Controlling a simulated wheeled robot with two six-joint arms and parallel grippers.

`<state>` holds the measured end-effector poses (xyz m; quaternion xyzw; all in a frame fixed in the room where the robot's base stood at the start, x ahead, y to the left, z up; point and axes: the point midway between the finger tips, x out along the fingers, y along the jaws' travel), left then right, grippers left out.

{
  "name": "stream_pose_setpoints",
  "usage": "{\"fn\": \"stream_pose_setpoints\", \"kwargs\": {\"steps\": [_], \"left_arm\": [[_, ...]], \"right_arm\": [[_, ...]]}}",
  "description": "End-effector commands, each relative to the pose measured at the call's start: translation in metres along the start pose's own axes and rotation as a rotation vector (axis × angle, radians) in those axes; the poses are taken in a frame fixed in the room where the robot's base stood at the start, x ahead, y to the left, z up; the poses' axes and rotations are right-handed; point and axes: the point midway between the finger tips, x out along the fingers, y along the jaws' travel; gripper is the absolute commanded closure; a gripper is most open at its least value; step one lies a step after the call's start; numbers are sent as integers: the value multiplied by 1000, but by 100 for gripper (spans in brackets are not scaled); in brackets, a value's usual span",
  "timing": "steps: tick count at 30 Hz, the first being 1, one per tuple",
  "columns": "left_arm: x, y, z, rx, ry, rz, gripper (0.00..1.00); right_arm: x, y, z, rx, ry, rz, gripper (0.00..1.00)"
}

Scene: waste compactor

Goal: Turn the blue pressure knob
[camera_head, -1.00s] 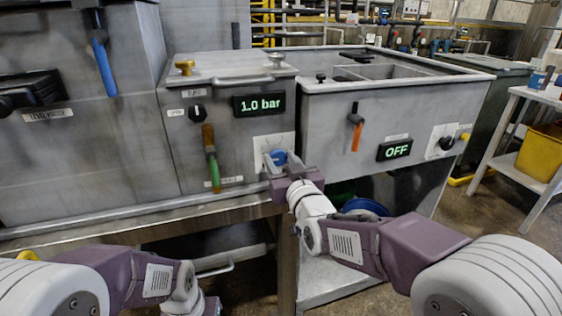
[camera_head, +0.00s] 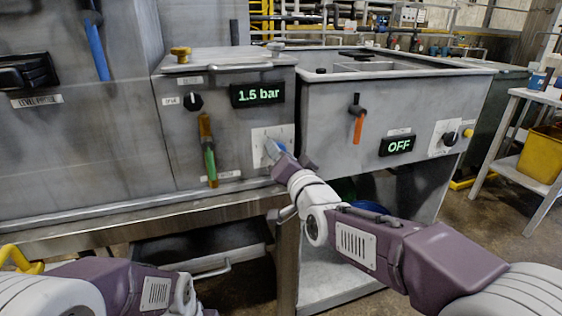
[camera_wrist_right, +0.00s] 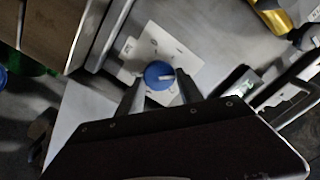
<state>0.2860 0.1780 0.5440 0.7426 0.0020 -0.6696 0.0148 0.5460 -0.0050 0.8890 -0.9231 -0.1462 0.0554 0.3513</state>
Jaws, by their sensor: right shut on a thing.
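The blue pressure knob (camera_wrist_right: 159,75) sits on a white dial plate (camera_wrist_right: 187,60) on the machine's front. In the head view the knob (camera_head: 279,147) is partly hidden by my right gripper (camera_head: 274,151), and its plate (camera_head: 259,141) shows beside it. The right wrist view shows my right gripper (camera_wrist_right: 159,89) shut on the knob, one finger on each side. A white pointer mark shows on the knob's face. The display (camera_head: 258,94) above reads 1.5 bar. My left arm is low at the left; its fingertips are out of view.
A green-and-orange handle (camera_head: 208,150) hangs left of the knob plate. A second unit to the right has an orange lever (camera_head: 358,122) and a display reading OFF (camera_head: 397,145). A table edge (camera_head: 150,222) runs below the machine.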

Motion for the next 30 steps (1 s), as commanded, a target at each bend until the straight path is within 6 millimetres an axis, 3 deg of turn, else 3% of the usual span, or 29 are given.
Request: {"fn": "stream_pose_setpoints", "kwargs": {"steps": [18,30], "left_arm": [[58,-1,6,0,0,0,100],[85,-2,9,0,0,0,100]], "right_arm": [[0,6,5,582,-1,-1,97],[0,6,5,886,-2,1,97]]}}
